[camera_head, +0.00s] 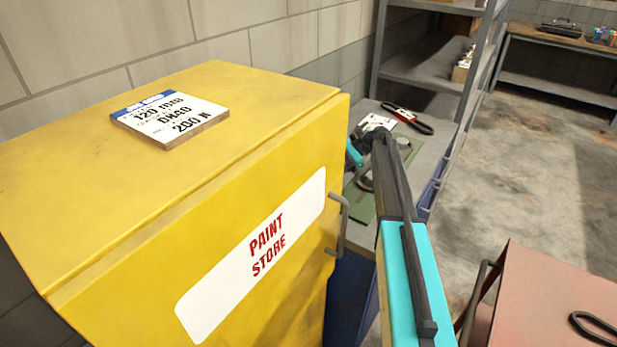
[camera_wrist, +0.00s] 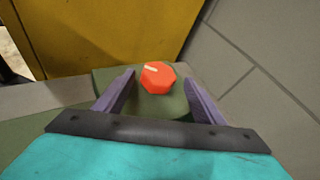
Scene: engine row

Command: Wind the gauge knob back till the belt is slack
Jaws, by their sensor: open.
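In the wrist view an orange-red faceted knob (camera_wrist: 158,76) with a pale pointer mark sits on a green block (camera_wrist: 168,105). The mark points to the upper left. My gripper (camera_wrist: 159,82) is open, with one purple-grey finger on each side of the knob and a visible gap to each. In the head view my gripper is hidden behind the yellow cabinet's edge and my own arm. A black belt (camera_head: 407,118) lies on the bench beyond; whether it belongs to the gauge I cannot tell. The knob does not show in the head view.
A yellow paint store cabinet (camera_head: 90,250) with a door handle (camera_head: 341,225) stands close beside my arm; it also shows in the wrist view (camera_wrist: 100,30). A white sign (camera_head: 170,118) lies on top. A grey shelf rack (camera_head: 430,68) stands behind. Open floor (camera_head: 540,170) is at right.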

